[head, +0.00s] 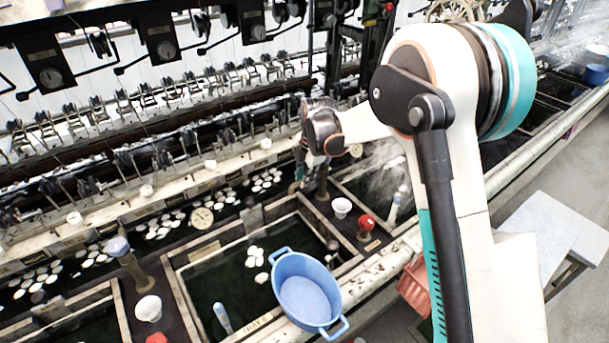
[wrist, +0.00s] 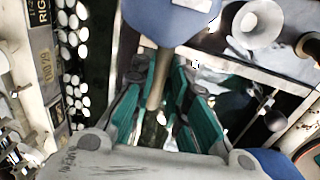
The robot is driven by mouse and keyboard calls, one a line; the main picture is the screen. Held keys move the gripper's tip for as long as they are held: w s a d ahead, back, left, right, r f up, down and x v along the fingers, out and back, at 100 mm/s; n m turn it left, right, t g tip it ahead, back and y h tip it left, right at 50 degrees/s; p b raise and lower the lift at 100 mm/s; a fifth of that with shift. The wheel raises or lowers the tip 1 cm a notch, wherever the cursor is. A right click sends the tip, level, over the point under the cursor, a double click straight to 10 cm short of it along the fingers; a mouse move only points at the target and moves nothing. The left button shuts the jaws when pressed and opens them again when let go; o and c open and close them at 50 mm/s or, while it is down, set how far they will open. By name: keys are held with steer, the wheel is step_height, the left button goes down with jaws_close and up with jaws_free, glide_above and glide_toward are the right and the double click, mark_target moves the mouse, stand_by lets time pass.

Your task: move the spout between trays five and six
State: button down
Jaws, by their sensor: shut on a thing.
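My gripper (head: 310,172) is over the divider beyond the near tray in the head view. In the wrist view its teal-padded fingers (wrist: 165,100) are closed around the brass stem of the spout (wrist: 159,78). The spout's wide blue head fills the top middle of that view. A wooden-rimmed tray (head: 176,262) with dark water and a few white cocoons lies in front. Another tray (head: 345,188) lies to its right, partly behind my arm.
A blue two-handled tub (head: 307,290) sits on the tray's front edge. A white cup (head: 342,207) and a red-topped post (head: 366,224) stand on the right divider. Another blue-headed spout (head: 120,248) stands on the left divider. Reeling machinery lines the back, with cocoons (head: 165,222) floating before it.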

stand_by(0.4)
steer(key=c, duration=1.6)
jaws_free()
steer(key=shift+d, duration=0.1)
steer(key=shift+o, duration=0.2)
steer(key=shift+r, duration=0.1)
step_height(320, 180, up, 12)
steer(key=s+d, duration=0.1)
steer(key=s, duration=0.1)
steer(key=shift+d+f, duration=0.15)
steer(key=shift+f, duration=0.05)
